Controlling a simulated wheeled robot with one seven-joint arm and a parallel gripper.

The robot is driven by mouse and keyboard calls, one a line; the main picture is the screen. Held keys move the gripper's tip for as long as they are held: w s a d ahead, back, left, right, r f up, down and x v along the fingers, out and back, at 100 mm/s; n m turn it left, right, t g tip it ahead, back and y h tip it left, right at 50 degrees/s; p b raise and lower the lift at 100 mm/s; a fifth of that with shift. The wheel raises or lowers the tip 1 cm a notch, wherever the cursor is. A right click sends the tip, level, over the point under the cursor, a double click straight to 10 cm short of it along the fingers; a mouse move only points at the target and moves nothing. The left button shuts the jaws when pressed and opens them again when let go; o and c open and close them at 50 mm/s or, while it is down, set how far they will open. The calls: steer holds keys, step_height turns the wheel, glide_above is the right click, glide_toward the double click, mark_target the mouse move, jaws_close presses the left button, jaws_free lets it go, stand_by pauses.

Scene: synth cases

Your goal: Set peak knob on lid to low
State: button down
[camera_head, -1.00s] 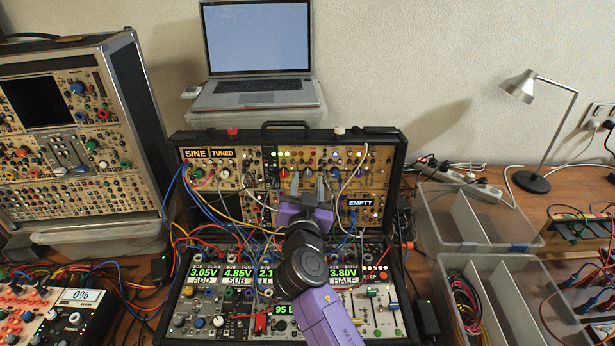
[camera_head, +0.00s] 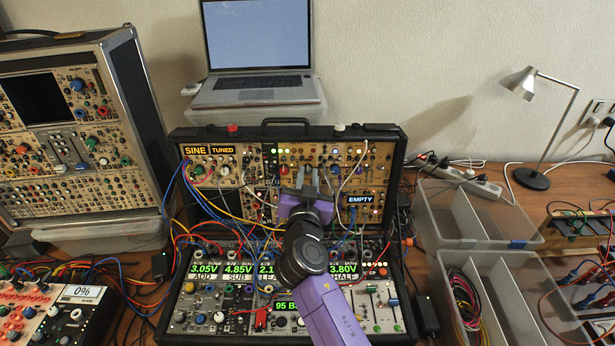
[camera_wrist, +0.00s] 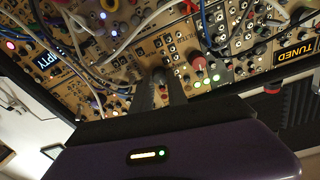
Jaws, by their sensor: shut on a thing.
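The open synth case has a lid (camera_head: 393,141) standing upright at the back, with gold panels full of knobs, jacks and cables. My purple gripper (camera_head: 308,177) is at the lower middle of the lid panels, its grey fingers pointing at them. In the wrist view my gripper (camera_wrist: 165,82) has its fingers close together at the panel, shut on a small knob that the fingertips mostly hide. I cannot read its label or its pointer. A red knob (camera_wrist: 199,64) sits close beside the fingers in the wrist view.
Patch cables (camera_head: 203,212) hang across the left of the lid, and a white cable (camera_head: 349,180) loops right of my gripper. A laptop (camera_head: 258,90) stands behind the lid. Clear bins (camera_head: 470,243) are at the right and another synth case (camera_head: 120,85) is at the left.

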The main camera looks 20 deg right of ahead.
steer(key=shift+n, duration=0.4)
steer(key=n+b, duration=0.1)
steer(key=n, duration=0.2)
steer(key=shift+f, duration=0.1)
steer(key=n+y, duration=0.1)
steer(key=n, duration=0.4)
steer(key=shift+t+p, duration=0.3)
steer(key=n+p, duration=0.1)
steer(key=n, duration=0.2)
steer(key=n+y+p, duration=0.1)
steer(key=n+p, duration=0.1)
steer(key=n, duration=0.1)
steer(key=shift+d+r, duration=0.1)
steer(key=shift+r, duration=0.1)
steer(key=shift+f+n+y+p, duration=0.1)
steer(key=shift+n+y+p, duration=0.3)
steer(key=shift+n+p, duration=1.55)
steer(key=shift+n, duration=0.55)
steer(key=c, duration=1.3)
jaws_free()
